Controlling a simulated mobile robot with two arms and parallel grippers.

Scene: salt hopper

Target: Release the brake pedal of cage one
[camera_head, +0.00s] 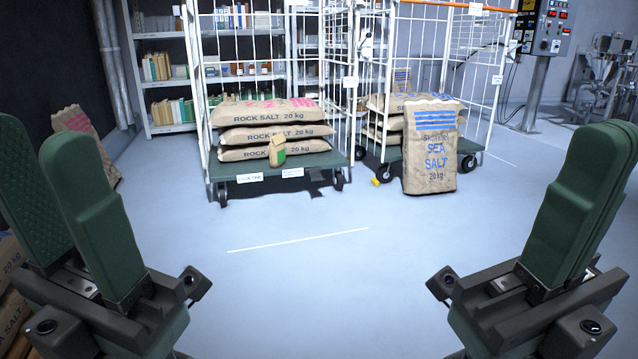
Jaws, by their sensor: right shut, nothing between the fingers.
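Two white wire roll cages stand ahead. The left cage (347,95) has a green deck with rock salt sacks; the right cage (495,105) holds more sacks. A small yellow piece (375,182), perhaps a brake pedal, is low by the right cage's front left caster (384,173). No pedal is clear at the left cage's casters (338,179). My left gripper (42,145) is open and empty at the left edge, my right gripper (598,135) shut and empty at the right edge. Both are well short of the cages.
A sea salt sack (432,150) leans upright against the right cage's front. A small bag (277,151) sits on the left cage's deck edge. Shelves (165,90), a control panel (545,25) and a sack (85,140) stand around. The floor ahead is clear.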

